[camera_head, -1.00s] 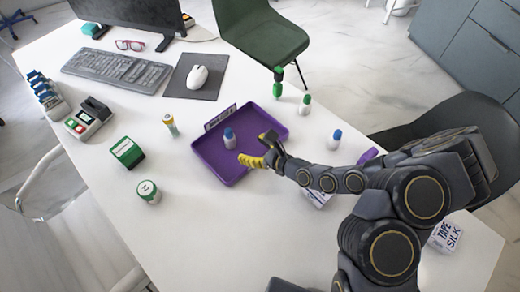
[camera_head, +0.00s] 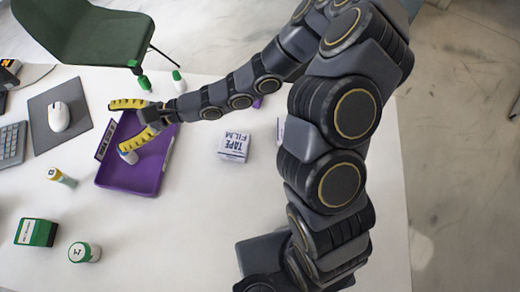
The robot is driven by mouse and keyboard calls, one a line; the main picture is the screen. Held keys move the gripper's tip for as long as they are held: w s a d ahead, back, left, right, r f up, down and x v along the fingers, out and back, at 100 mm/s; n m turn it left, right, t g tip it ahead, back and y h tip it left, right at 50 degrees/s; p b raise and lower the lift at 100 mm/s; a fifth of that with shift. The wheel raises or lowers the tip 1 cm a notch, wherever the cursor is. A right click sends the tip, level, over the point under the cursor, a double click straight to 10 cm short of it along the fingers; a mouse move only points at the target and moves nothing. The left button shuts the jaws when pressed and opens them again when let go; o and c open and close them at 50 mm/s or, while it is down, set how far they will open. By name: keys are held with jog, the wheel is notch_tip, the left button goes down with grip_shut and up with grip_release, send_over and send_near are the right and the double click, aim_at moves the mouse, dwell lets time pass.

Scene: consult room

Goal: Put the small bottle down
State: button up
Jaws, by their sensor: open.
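A small white bottle (camera_head: 131,158) stands in the purple tray (camera_head: 133,184), near its left wall. My gripper (camera_head: 116,128) is over the tray's upper part, with its yellow fingers spread apart. The lower fingertip covers the top of the bottle in this view, so its blue cap is mostly hidden. The upper finger is well away from the bottle. I cannot tell whether the lower finger touches it.
Two green-capped bottles (camera_head: 178,81) stand beyond the tray. A tape box (camera_head: 234,146) lies to its right. A yellow-labelled vial (camera_head: 62,177), a green box (camera_head: 36,232) and a green-lidded jar (camera_head: 84,252) are to its left. The table is clear below the tray.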

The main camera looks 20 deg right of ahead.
jog(key=s+d+r+n+g+h, duration=0.4)
jog(key=s+r+n+g, duration=0.3)
jog(key=s+n, duration=0.4)
jog(key=s+d+t+h, duration=0.1)
jog(key=s+d+h, duration=0.1)
jog(key=d+h, duration=0.2)
jog(key=s+d+r+n+t+h, duration=0.1)
jog(key=s+d+h, duration=0.2)
jog(key=d, duration=0.8)
jog(key=s+d+r+n+t+h, duration=0.1)
jog(key=s+d+h, duration=0.1)
jog(key=d+h, duration=0.3)
jog(key=d, duration=0.3)
jog(key=shift+s+d+t, duration=0.2)
jog(key=shift+s+t, duration=0.15)
jog(key=shift+t, duration=0.05)
jog(key=shift+f, duration=0.1)
